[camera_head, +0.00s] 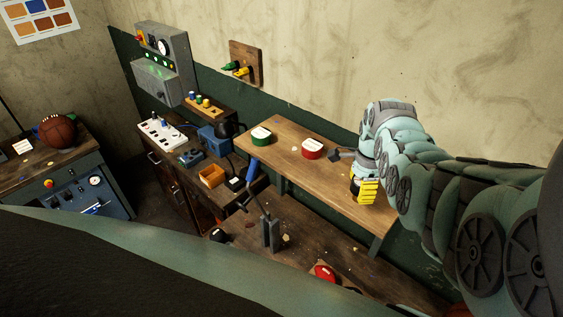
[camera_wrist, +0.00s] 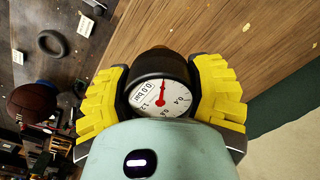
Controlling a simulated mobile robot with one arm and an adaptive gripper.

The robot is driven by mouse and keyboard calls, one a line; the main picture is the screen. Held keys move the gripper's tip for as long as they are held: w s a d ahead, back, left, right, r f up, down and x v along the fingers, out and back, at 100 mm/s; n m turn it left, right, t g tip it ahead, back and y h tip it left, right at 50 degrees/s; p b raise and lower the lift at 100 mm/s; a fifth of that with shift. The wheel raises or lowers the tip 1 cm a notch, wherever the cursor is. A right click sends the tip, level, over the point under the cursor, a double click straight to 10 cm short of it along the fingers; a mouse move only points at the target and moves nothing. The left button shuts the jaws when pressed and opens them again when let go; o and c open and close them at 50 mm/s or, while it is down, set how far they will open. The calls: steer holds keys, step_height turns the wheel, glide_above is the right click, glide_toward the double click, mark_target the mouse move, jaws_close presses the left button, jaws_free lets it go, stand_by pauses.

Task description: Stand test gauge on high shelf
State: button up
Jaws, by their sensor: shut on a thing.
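The test gauge (camera_wrist: 160,98) has a round white dial, a red needle and a black casing, and it shows in the wrist view. My gripper (camera_wrist: 163,92) is shut on it, with a yellow ridged finger on each side of the casing. In the head view my gripper (camera_head: 366,190) is at the right end of the wooden high shelf (camera_head: 290,150). The gauge is mostly hidden there by the gripper and arm. I cannot tell whether the gauge touches the shelf.
A green round item (camera_head: 261,137) and a red round item (camera_head: 312,148) sit on the shelf. Bare wood lies between them. A lower bench (camera_head: 300,255) holds a lever tool (camera_head: 268,230) and a red button (camera_head: 325,272). A brown ball (camera_head: 57,131) lies at left.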

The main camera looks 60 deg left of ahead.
steer(key=shift+f, duration=0.1)
steer(key=shift+f, duration=0.15)
steer(key=o, duration=1.2)
steer(key=shift+o, duration=0.2)
steer(key=shift+a+r+b, duration=0.1)
steer(key=shift+r+b, duration=0.5)
steer(key=shift+r, duration=0.3)
steer(key=shift+r+b, duration=0.35)
steer(key=shift+r, duration=0.25)
step_height(320, 180, up, 10)
steer(key=p, duration=0.4)
steer(key=shift+f, duration=0.25)
